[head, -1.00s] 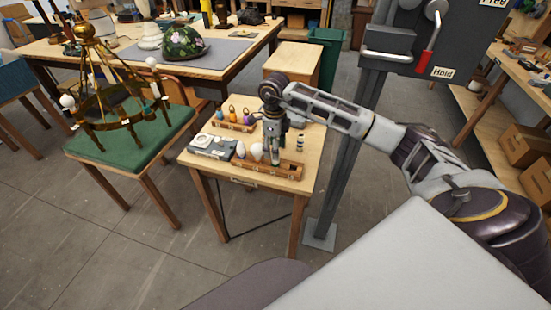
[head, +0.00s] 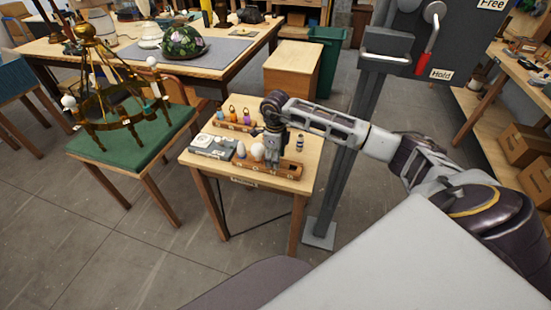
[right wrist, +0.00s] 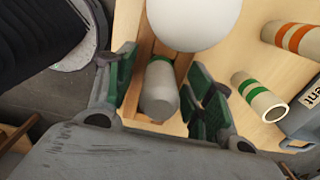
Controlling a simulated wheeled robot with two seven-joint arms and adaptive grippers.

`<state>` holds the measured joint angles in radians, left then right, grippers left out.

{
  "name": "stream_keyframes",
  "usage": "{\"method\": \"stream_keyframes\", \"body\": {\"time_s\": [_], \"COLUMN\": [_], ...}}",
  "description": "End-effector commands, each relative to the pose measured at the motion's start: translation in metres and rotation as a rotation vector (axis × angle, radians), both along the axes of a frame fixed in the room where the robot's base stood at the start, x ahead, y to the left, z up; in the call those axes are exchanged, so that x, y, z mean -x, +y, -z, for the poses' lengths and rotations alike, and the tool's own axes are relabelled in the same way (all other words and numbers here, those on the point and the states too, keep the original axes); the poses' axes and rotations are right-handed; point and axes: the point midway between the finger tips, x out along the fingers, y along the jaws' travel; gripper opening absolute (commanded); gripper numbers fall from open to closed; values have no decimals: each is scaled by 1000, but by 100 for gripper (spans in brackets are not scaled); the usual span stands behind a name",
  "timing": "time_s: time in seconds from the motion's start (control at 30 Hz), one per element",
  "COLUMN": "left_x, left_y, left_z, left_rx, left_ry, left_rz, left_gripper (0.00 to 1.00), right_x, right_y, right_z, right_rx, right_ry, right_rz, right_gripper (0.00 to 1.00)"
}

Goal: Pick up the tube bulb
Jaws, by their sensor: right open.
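The tube bulb (right wrist: 160,95), a pale grey-white cylinder with a rounded end, sits in a wooden rack (right wrist: 131,98) in the right wrist view. My right gripper (right wrist: 160,88) is open, with a green-padded finger on either side of the bulb. The bulb lies between the fingers; I see gaps at its sides. In the head view my right gripper (head: 271,164) points down at the rack (head: 291,171) on the small wooden table, and hides the tube bulb there. My left gripper is not in view.
A white globe bulb (right wrist: 193,20) stands right beside the tube bulb. Striped tubes (right wrist: 258,96) lie to the right in the wrist view. A grey box (head: 213,146) and a rack of coloured items (head: 240,116) share the table. A brass chandelier (head: 105,100) stands on a green-topped stool.

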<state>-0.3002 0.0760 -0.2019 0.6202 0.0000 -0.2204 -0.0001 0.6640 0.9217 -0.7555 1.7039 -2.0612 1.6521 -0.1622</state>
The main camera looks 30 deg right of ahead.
Motion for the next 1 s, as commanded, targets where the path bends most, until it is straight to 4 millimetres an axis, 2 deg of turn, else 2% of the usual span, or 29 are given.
{"method": "stream_keyframes", "body": {"time_s": [0.13, 0.17, 0.5, 0.8, 1.0], "left_x": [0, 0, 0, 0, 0], "left_y": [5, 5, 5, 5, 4], "left_z": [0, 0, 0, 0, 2], "left_rx": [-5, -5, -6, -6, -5], "left_ry": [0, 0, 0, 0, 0], "left_rz": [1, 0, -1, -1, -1], "left_gripper": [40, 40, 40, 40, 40], "right_x": [0, 0, 0, 0, 0], "right_y": [0, 0, 0, 0, 0], "right_z": [0, 0, 0, -1, -12], "right_rx": [0, 0, 0, 1, 1], "right_ry": [0, 0, 0, -1, -2], "right_rz": [0, 0, 0, 0, 0], "right_gripper": [53, 50, 7, 7, 7]}}
